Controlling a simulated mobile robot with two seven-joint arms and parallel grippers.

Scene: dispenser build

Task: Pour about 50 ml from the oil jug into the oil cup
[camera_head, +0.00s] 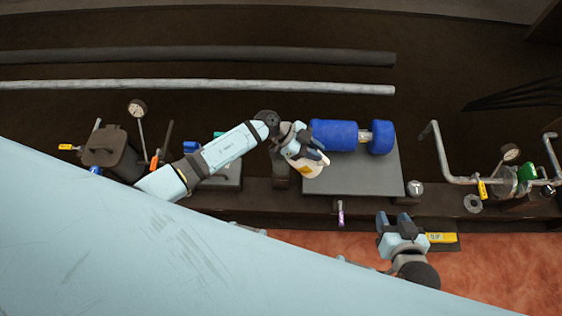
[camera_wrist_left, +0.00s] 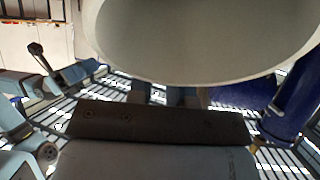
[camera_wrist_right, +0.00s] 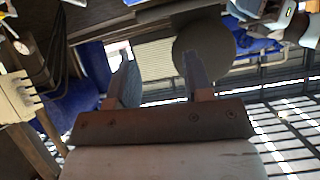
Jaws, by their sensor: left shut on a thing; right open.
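My left gripper (camera_head: 307,155) is shut on a cream vessel with a yellow label, which looks like the oil jug (camera_head: 314,171). It holds the jug, tilted in the picture, at the left edge of the grey plate. The jug's pale rounded body with a curved rim (camera_wrist_left: 205,40) fills the top of the left wrist view. Any oil inside cannot be seen. My right gripper (camera_head: 394,222) is open and empty at the front, right of the jug. Its two spread fingers (camera_wrist_right: 160,85) show in the right wrist view. I cannot make out the oil cup for certain.
A blue motor-like cylinder (camera_head: 334,134) lies on the grey plate (camera_head: 352,181) just behind the jug. A dark box-shaped container (camera_head: 106,151) and a gauge (camera_head: 137,108) stand at the left. Bent pipes (camera_head: 443,155) with valves rise at the right. A purple-handled item (camera_head: 340,212) sits at the front edge.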

